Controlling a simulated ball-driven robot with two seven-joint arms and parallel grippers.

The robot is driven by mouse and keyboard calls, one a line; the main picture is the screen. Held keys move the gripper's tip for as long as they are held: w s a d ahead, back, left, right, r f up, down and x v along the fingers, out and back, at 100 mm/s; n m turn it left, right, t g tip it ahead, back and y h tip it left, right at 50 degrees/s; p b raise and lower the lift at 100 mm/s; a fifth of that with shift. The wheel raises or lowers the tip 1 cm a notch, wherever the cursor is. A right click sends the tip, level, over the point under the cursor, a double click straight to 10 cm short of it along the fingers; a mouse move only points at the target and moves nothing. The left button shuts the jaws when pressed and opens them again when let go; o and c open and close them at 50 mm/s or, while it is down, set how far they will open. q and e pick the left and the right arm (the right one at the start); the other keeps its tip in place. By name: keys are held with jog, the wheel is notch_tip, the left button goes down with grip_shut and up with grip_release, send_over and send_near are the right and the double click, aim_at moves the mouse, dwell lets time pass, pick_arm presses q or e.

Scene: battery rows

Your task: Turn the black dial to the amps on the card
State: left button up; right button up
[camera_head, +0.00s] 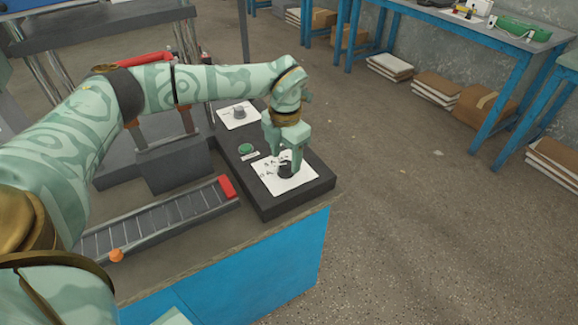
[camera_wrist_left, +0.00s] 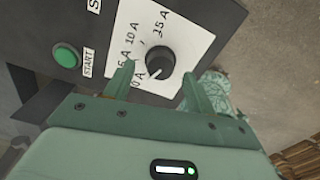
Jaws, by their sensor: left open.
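The black dial (camera_wrist_left: 160,60) sits on a white scale plate (camera_wrist_left: 186,34) marked with amp values, among them 0 A and 10 A. A white pointer mark on the dial faces the lower left, toward the 0 A label. The dial also shows in the head view (camera_head: 285,171), partly covered by my left gripper (camera_head: 286,161). In the wrist view, the open left gripper (camera_wrist_left: 160,78) has one finger on each side of the dial. I cannot tell whether they touch it. I cannot make out a card with a set value. My right gripper is not in view.
The plate is on a dark panel (camera_head: 262,205) with a green START button (camera_wrist_left: 67,56). A second white plate (camera_head: 228,120) with a grey knob is farther back. A sloped rack (camera_head: 160,224) with a red end block stands left.

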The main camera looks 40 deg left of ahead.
pick_arm(q)
jog(key=shift+f+b, duration=0.35)
jog(key=shift+f, duration=0.95)
jog(key=c, duration=1)
jog(key=shift+r, duration=0.1)
